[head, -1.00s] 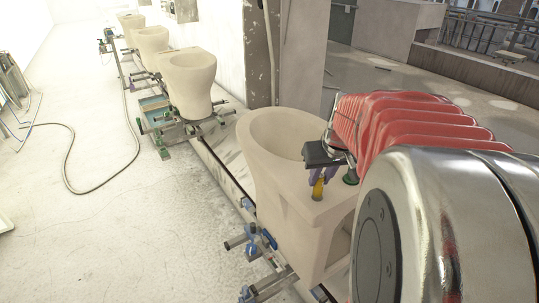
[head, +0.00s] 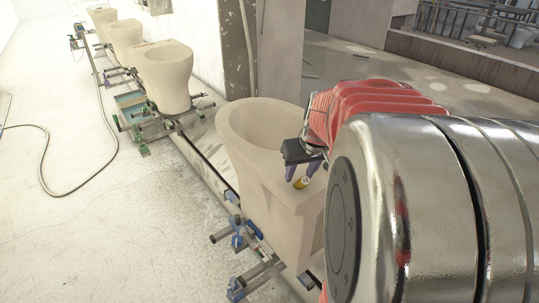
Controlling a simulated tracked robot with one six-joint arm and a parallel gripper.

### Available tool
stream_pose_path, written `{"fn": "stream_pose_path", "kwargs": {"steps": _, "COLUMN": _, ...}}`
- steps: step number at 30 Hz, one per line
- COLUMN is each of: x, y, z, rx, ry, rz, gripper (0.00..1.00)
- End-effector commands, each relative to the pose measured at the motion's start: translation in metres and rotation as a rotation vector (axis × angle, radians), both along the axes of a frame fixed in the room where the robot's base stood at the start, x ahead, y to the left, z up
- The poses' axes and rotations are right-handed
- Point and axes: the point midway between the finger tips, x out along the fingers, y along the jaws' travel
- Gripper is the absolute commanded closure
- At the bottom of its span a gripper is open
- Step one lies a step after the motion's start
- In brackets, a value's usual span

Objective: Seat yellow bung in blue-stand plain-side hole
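The yellow bung (head: 301,183) appears to lie tilted on the flat rear deck of the nearest cream toilet bowl (head: 258,165), with a pale end showing. This bowl sits on the stand with blue clamps (head: 238,232). My gripper (head: 301,172) is just above the bung. Its two purple fingers are apart, one to each side of the bung, and look open. I cannot tell whether they touch it. The deck holes are not clearly visible; my arm covers part of the deck.
More cream bowls (head: 164,75) stand in a line towards the back left, the nearer one on a stand with green clamps (head: 144,151). A hose (head: 112,150) lies on the pale floor at left, which is otherwise mostly clear. A pillar (head: 237,50) stands behind the bowls.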

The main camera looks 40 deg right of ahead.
Motion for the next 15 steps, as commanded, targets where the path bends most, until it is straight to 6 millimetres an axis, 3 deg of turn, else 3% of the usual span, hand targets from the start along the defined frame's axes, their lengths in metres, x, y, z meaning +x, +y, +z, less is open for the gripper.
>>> {"fn": "stream_pose_path", "kwargs": {"steps": 8, "x": -0.008, "y": 0.003, "z": 0.023, "rx": -0.003, "ry": -0.004, "rz": -0.002, "gripper": 0.61}}
{"fn": "stream_pose_path", "kwargs": {"steps": 15, "x": -0.022, "y": 0.008, "z": 0.062, "rx": -0.004, "ry": -0.005, "rz": -0.001, "gripper": 0.61}}
